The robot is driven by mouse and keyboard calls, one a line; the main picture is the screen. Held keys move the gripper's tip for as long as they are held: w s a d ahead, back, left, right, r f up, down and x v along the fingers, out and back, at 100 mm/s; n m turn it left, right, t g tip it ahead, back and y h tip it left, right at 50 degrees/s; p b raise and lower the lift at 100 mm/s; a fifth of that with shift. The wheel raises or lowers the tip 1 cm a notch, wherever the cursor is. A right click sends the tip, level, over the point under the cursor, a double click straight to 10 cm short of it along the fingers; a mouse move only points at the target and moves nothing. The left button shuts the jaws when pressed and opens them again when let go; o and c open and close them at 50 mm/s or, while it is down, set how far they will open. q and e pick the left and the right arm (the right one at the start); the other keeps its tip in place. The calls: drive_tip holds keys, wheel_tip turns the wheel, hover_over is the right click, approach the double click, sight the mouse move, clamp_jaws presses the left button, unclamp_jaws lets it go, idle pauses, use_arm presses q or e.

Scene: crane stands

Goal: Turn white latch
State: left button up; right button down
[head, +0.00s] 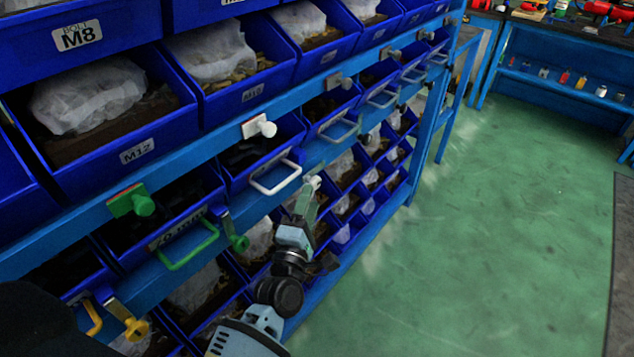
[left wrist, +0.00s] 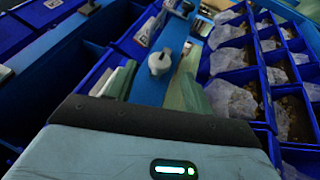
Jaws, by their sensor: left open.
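The white latch (head: 313,183) is on the blue rail, just right of the white drawer handle (head: 275,178). In the left wrist view, the white latch (left wrist: 160,63) shows as a pale round knob with a slot, ahead of my fingers. My left gripper (head: 306,196) is right at the latch and partly covers it in the head view. In the left wrist view, the left gripper's two pale green fingers (left wrist: 157,88) are spread apart, with the knob between their lines. I cannot tell whether they touch it. My right gripper is not in view.
A green latch (head: 236,236) and a yellow latch (head: 131,321) are nearer on the rack. A white knob (head: 262,128) is on the upper rail. Blue bins (head: 95,105) surround the rails. The green floor (head: 480,230) to the right is clear up to a blue workbench (head: 555,85).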

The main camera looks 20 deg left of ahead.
sight(316, 189)
use_arm(q)
drive_tip(key=x, duration=0.6)
drive_tip(key=shift+s, duration=0.1)
